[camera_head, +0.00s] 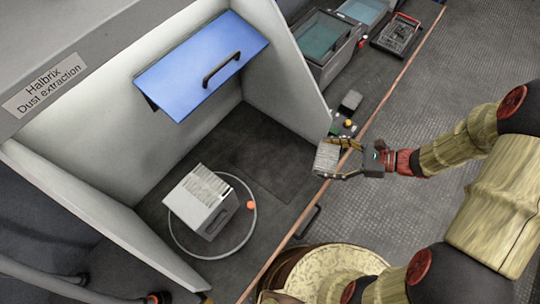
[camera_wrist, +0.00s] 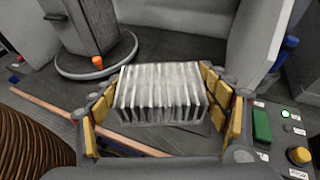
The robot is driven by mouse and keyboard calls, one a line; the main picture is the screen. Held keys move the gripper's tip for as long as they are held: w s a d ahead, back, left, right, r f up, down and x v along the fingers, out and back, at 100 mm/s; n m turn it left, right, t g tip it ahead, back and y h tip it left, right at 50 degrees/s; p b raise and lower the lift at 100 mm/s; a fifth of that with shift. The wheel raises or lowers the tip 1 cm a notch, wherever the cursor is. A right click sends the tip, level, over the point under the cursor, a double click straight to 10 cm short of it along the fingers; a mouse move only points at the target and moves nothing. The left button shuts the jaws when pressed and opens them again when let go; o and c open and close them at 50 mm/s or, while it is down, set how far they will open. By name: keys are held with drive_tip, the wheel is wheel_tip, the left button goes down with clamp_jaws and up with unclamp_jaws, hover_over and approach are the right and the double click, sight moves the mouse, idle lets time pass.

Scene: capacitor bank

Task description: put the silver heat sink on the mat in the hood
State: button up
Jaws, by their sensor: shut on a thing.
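My gripper (camera_head: 350,160) is shut on the silver heat sink (camera_head: 327,158), a finned block. It holds the block at the hood's open front, near the right side wall's end. In the wrist view the heat sink (camera_wrist: 160,95) sits between the yellow finger pads, fins facing the camera. The hood (camera_head: 75,140) has pale walls, a raised blue sash (camera_head: 200,65) and a dark floor. A slightly darker flat rectangle on that floor looks like the mat (camera_head: 275,165); it lies left of the heat sink and appears bare.
A grey finned box (camera_head: 205,185) stands inside a ring with an orange knob (camera_head: 250,205), left of the mat. The hood's right wall (camera_head: 285,75) rises beside my gripper. A control panel (camera_wrist: 285,140) with buttons is close at right. Bins (camera_head: 325,45) stand behind.

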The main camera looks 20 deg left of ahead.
drive_tip(key=w+f+b+x, duration=0.1)
drive_tip(key=b+x, duration=0.2)
drive_tip(key=x, duration=0.6)
drive_tip(key=b, duration=0.3)
hover_over(284, 163)
drive_tip(key=f, duration=0.4)
drive_tip(key=shift+d+f, duration=0.4)
drive_tip(key=shift+a+f, duration=0.15)
drive_tip(key=shift+f, duration=0.1)
drive_tip(key=shift+a+f+b, duration=0.2)
drive_tip(key=shift+f+b, duration=0.7)
drive_tip(key=shift+f, duration=0.75)
drive_tip(key=shift+f, duration=0.15)
drive_tip(key=o, duration=1.4)
drive_tip(key=shift+c, duration=0.2)
drive_tip(key=shift+o, duration=0.7)
